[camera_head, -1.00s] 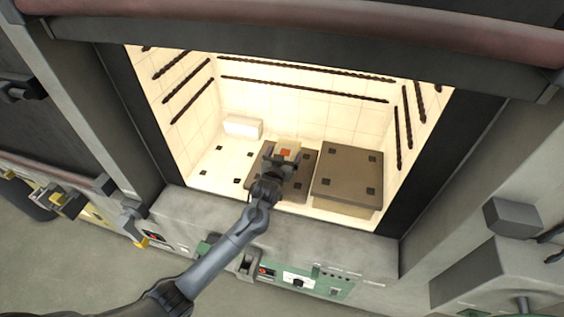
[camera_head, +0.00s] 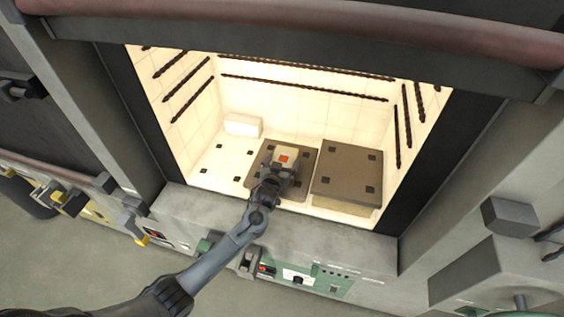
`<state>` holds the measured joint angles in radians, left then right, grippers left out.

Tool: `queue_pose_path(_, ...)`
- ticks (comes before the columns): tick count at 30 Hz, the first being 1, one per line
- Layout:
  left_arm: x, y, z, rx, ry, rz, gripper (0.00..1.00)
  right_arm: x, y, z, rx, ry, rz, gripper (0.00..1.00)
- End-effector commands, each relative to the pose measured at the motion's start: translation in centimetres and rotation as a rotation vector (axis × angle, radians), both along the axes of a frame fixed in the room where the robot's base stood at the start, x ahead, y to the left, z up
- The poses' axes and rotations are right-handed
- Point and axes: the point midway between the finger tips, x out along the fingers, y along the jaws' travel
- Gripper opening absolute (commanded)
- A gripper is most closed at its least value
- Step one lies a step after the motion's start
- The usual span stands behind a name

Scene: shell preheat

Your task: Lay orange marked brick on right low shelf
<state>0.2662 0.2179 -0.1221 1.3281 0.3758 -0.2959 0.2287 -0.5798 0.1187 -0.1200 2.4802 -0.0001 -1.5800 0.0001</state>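The pale brick with an orange mark (camera_head: 288,153) is at the middle brown plate inside the lit chamber. My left gripper (camera_head: 282,171) is at its near side, over that plate, with the arm coming from the lower left. The gripper hides the brick's near end, and I cannot tell whether its fingers are closed on it or whether the brick touches the plate. To the right is another brown shelf plate (camera_head: 347,166) with dark square marks, raised on a pale base; its top is bare. My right gripper is not in view.
A white block (camera_head: 243,125) lies at the chamber's back left. The pale floor (camera_head: 222,163) at the left has several dark squares and is otherwise clear. Dark heating rods line the walls. A grey front sill (camera_head: 330,233) and dark side frames bound the opening.

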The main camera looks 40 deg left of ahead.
Motion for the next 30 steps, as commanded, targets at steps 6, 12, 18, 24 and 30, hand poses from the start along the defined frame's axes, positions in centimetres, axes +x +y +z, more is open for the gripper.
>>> queue_pose_path(6,0.0,0.0,0.0,0.001,0.001,0.0,1.0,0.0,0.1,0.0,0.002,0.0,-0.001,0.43)
queue_pose_path(12,-0.3,-0.1,0.3,0.0,0.001,-0.001,1.0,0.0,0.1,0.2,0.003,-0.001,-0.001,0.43)
queue_pose_path(18,-2.3,-0.9,0.6,-0.001,0.001,-0.001,1.0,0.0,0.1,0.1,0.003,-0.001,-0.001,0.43)
queue_pose_path(24,-5.5,-2.2,1.3,-0.002,0.001,-0.001,1.0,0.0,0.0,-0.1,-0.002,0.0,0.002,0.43)
queue_pose_path(30,-8.5,-3.3,1.9,-0.001,0.002,-0.001,1.0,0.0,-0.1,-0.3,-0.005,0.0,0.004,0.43)
